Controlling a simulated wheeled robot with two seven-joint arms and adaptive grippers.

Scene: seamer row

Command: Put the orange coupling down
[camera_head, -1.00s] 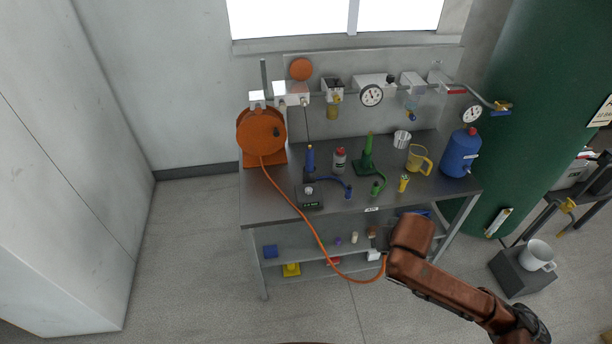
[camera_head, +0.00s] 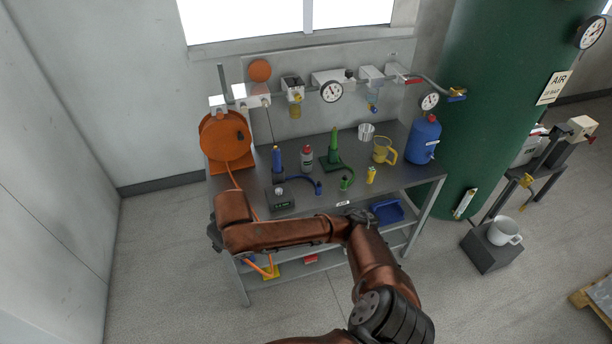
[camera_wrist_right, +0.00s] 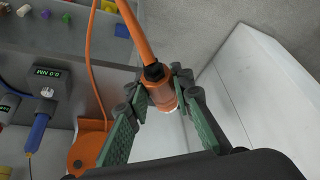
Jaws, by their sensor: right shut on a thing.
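The orange coupling (camera_wrist_right: 163,95) is at the end of an orange hose (camera_wrist_right: 135,30) in the right wrist view. My right gripper (camera_wrist_right: 162,90) is shut on it, with a green-padded finger on each side. The coupling is held in the air, clear of the bench (camera_head: 400,187), with floor and a pale wall beyond. In the head view my right arm reaches left across the bench's front edge; the gripper is mostly hidden by the arm there, and the coupling cannot be made out. The hose comes from the orange reel (camera_head: 225,140). My left gripper is not in view.
The bench top holds a torque tester (camera_head: 281,199), a blue tool (camera_head: 277,160), a spray can (camera_head: 307,157), a green stand (camera_head: 334,150), a yellow jug (camera_head: 383,150) and a blue jug (camera_head: 424,138). A blue bin (camera_head: 387,210) sits below. Floor left of the bench is clear.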

